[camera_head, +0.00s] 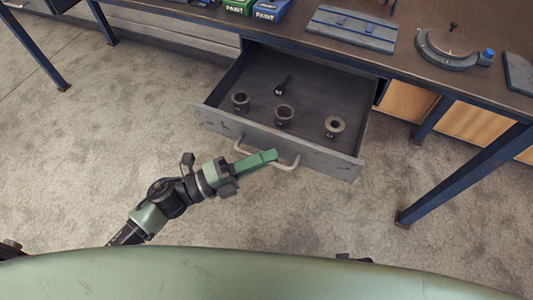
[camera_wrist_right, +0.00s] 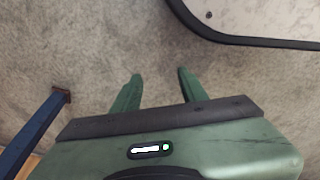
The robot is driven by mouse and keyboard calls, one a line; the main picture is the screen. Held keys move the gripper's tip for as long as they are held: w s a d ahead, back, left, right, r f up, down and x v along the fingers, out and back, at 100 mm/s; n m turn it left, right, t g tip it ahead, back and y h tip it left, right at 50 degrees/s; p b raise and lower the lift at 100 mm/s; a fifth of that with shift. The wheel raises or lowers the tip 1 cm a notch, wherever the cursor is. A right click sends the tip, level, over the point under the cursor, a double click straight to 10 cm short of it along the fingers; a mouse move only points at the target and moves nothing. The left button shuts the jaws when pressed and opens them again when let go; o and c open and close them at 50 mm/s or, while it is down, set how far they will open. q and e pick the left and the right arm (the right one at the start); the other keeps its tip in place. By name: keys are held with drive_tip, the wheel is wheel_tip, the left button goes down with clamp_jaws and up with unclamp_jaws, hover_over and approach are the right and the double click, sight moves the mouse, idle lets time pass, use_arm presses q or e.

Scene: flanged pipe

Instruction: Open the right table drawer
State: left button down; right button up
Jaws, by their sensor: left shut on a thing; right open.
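The table drawer (camera_head: 310,95) is pulled out from under the workbench, and its inside shows in the head view. Its front panel (camera_head: 325,158) carries a light U-shaped handle (camera_head: 285,165). In the head view my right gripper is not visible.
The workbench top (camera_head: 410,60) holds paint boxes (camera_head: 270,8), a blue plate (camera_head: 352,29) and a micrometer-like tool (camera_head: 450,52). A blue table leg (camera_head: 465,175) stands right of the drawer. The floor before it is clear.

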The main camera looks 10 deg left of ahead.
use_arm(q)
drive_tip(key=c, duration=1.5)
unclamp_jaws()
drive_tip(key=shift+s+a+f, duration=0.15)
drive_tip(key=shift+a, duration=0.2)
drive_tip(key=r+v, duration=0.1)
drive_tip(key=v, duration=0.6)
drive_tip(key=shift+f+b, duration=0.3)
drive_tip(key=shift+f, duration=0.1)
use_arm(e)
drive_tip(key=shift+w+a+r, duration=0.1)
drive_tip(key=shift+w+r, duration=0.15)
drive_tip(key=shift+r, duration=0.2)
drive_tip(key=shift+w+a+r, duration=0.1)
drive_tip(key=shift+w+r, duration=0.1)
drive_tip(key=shift+r, duration=0.25)
drive_tip(key=shift+s+d, duration=0.1)
